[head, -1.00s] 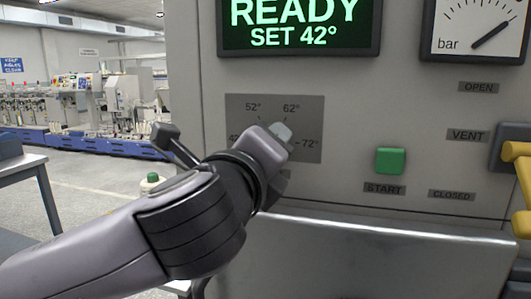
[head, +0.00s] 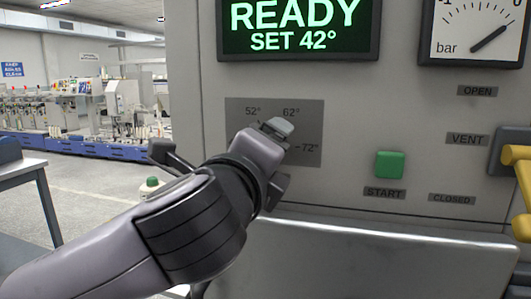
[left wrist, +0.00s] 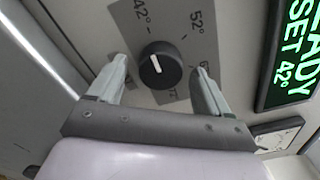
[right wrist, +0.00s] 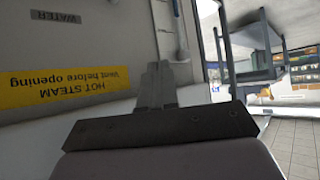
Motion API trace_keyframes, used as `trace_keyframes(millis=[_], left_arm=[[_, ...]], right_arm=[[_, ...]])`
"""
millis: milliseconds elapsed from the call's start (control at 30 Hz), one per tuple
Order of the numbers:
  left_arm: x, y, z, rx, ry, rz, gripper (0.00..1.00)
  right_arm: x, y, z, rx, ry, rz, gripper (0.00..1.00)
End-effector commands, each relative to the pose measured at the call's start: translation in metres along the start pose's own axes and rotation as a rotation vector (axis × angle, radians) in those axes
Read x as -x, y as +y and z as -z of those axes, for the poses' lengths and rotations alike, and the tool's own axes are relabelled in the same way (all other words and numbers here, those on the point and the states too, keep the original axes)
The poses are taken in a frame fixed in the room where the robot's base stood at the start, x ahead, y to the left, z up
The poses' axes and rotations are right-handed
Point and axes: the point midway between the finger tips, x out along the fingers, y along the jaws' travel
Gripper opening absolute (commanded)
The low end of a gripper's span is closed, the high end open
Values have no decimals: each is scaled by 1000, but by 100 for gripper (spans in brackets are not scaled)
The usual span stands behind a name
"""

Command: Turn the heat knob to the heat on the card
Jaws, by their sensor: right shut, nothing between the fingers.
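The heat knob (left wrist: 160,66) is a round black dial with a white pointer line on a grey scale plate (left wrist: 122,24). Its line points toward the 42° mark. The green display (head: 297,27) reads READY, SET 42°. My left gripper (left wrist: 160,88) is open, with one finger on each side of the knob; I cannot tell whether they touch it. In the head view my left gripper (head: 279,152) covers the knob and part of the scale, leaving 52°, 62° and 72° readable. My right gripper (right wrist: 158,82) is shut and empty. I do not see the card.
A green START button (head: 390,164) is right of the scale. A yellow VENT handle (head: 521,175) stands out at the right edge, below a bar gauge (head: 477,30). A sloping metal surface (head: 370,245) lies below the panel. The right wrist view shows a yellow HOT STEAM label (right wrist: 70,86).

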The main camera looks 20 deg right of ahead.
Motion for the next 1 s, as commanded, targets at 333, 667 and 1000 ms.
trace_keyframes(millis=[333,667,1000], left_arm=[[3,0,0,0,0,1,78],[43,0,1,-1,2,3,78],[71,0,0,0,1,1,78]], right_arm=[[-1,0,-1,1,0,-1,0],[-5,0,-6,-2,-5,0,0],[-6,-1,-5,-5,-2,3,0]])
